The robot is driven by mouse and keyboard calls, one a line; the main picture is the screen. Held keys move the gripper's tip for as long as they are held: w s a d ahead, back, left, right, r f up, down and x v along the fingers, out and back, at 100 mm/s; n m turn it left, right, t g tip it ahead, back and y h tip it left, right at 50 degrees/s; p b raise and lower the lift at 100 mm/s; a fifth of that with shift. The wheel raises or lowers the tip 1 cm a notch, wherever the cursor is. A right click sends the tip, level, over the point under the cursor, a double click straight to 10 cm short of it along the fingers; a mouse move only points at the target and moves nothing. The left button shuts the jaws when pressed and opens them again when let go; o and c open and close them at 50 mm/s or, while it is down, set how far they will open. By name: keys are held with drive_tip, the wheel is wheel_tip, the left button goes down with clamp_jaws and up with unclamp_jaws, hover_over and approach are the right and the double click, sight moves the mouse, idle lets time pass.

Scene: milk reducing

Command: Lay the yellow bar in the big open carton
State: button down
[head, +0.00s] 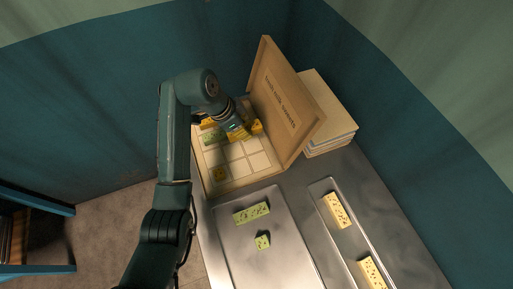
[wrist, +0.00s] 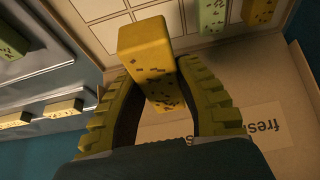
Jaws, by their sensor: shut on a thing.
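The big open carton (head: 232,184) is a shallow tan box with a grid of square compartments; its lid (head: 285,100) stands up at the right side. My gripper (wrist: 153,95) is shut on a yellow bar with dark specks (wrist: 146,50), which sticks out past the fingertips. In the head view my gripper (head: 240,132) is over the back part of the carton, near the lid. Whether the bar touches the carton floor cannot be told.
A metal tray (head: 232,245) in front of the carton holds a green bar (head: 251,212) and a small green block (head: 262,241). A narrow tray (head: 350,238) at the right holds pale yellow bars (head: 337,210). Stacked boards (head: 328,110) stand behind the lid. The carton's middle compartments look empty.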

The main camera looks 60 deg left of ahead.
sight(245, 147)
drive_tip(key=shift+s+a+f, duration=0.25)
drive_tip(key=shift+a+f, duration=0.05)
drive_tip(key=shift+a, duration=0.15)
wheel_tip(245, 147, down, 9)
drive_tip(key=shift+s+f+b, duration=0.1)
drive_tip(key=shift+f+b, duration=0.05)
drive_tip(key=shift+b, duration=0.7)
drive_tip(key=shift+f, duration=0.1)
drive_tip(key=c, duration=0.8)
unclamp_jaws()
drive_tip(key=shift+d, duration=0.1)
drive_tip(key=p+v, duration=0.2)
drive_tip(key=v, duration=1)
